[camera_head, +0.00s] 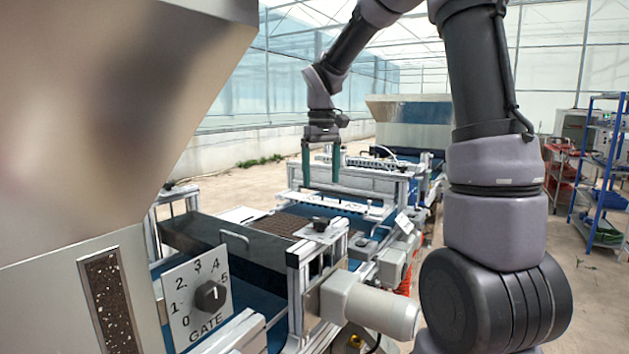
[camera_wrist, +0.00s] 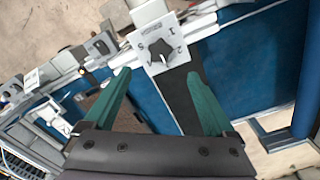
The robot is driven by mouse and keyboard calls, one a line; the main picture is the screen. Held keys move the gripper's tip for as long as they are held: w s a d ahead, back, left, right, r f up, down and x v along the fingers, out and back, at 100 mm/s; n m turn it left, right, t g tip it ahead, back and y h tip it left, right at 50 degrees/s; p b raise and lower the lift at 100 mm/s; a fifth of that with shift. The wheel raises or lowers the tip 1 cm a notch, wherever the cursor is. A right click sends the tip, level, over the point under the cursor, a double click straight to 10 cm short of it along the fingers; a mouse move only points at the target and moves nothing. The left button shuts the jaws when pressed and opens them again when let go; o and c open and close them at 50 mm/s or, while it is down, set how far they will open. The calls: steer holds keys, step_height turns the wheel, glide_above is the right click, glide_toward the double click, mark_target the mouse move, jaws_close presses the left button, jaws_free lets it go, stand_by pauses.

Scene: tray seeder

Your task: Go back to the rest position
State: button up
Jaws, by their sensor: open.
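My gripper (camera_head: 321,183) hangs from my arm over the seeder line in the head view, its two green fingers pointing down and spread apart. Nothing shows between them. In the wrist view the green fingers of my gripper (camera_wrist: 158,76) are also apart and empty. Beyond them a white dial plate (camera_wrist: 177,50) with a dark knob (camera_wrist: 160,49) shows near the top centre. I cannot tell whether the fingertips touch anything in the head view, but no contact is visible.
A large hopper (camera_head: 110,100) fills the left. A GATE plate (camera_head: 180,305) carries a dark knob (camera_head: 210,296). Blue shelves (camera_head: 600,190) stand at the right, beyond open floor.

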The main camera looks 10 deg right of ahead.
steer(key=s+d+r+m+t+y, duration=0.1)
steer(key=s+d+r+m+t, duration=0.1)
steer(key=s, duration=0.8)
steer(key=s+d+r+m+t+y, duration=0.1)
steer(key=s+d+r+m+t, duration=0.2)
steer(key=s, duration=0.8)
step_height(320, 180, up, 4)
steer(key=shift+d+f+m+t, duration=0.2)
steer(key=shift+f+m+t, duration=0.05)
steer(key=shift+m+t, duration=0.85)
